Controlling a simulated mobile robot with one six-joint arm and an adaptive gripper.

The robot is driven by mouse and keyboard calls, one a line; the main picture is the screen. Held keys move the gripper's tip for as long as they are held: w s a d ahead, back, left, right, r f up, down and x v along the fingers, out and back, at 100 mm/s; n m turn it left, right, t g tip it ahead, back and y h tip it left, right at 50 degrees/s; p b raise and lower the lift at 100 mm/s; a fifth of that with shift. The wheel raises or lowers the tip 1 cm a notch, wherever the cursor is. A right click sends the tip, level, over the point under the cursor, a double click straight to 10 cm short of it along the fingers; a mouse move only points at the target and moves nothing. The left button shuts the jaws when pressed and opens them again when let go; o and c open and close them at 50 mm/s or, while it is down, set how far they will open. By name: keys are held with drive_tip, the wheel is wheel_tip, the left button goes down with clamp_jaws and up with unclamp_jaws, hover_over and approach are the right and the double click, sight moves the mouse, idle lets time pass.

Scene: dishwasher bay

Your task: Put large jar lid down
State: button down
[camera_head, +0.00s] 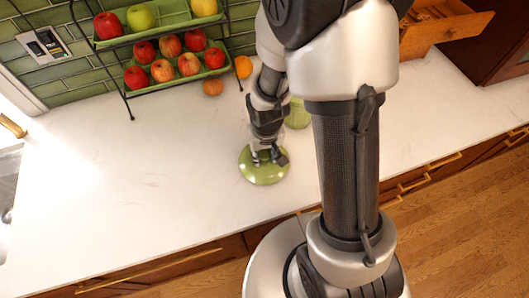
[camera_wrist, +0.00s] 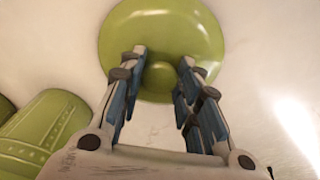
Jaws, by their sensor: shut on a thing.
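The large jar lid (camera_head: 263,173) is a round, glossy green disc with a knob in its middle. It is at the white counter, near the front edge, in the head view. My gripper (camera_head: 267,158) is over the lid, pointing down, shut on its knob. In the wrist view the lid (camera_wrist: 196,45) fills the top middle, and the fingers of my gripper (camera_wrist: 160,75) are on either side of the knob. I cannot tell whether the lid's underside touches the counter.
A green jar (camera_head: 298,113) stands behind my gripper, partly hidden by my arm; green ware (camera_wrist: 45,130) shows at lower left in the wrist view. A fruit rack (camera_head: 175,50) stands at the back. The counter (camera_head: 130,180) left of the lid is clear.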

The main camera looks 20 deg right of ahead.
drive_tip(key=shift+f, duration=0.2)
drive_tip(key=c, duration=1.2)
unclamp_jaws()
drive_tip(key=shift+r, duration=0.15)
wheel_tip(320, 180, up, 12)
drive_tip(key=s+p, duration=0.1)
drive_tip(key=p, duration=0.3)
wheel_tip(320, 180, up, 9)
drive_tip(key=t, duration=0.1)
hover_over(265, 159)
drive_tip(key=s, duration=0.3)
drive_tip(key=s+r, duration=0.3)
drive_tip(key=s+r+t, duration=0.1)
drive_tip(key=s+r, duration=0.2)
drive_tip(key=s, duration=0.1)
drive_tip(key=s+r+n+t, duration=0.1)
drive_tip(key=s+r, duration=0.2)
drive_tip(key=shift+s+d+r, duration=0.1)
drive_tip(key=shift+s+d, duration=0.05)
drive_tip(key=shift+d, duration=0.05)
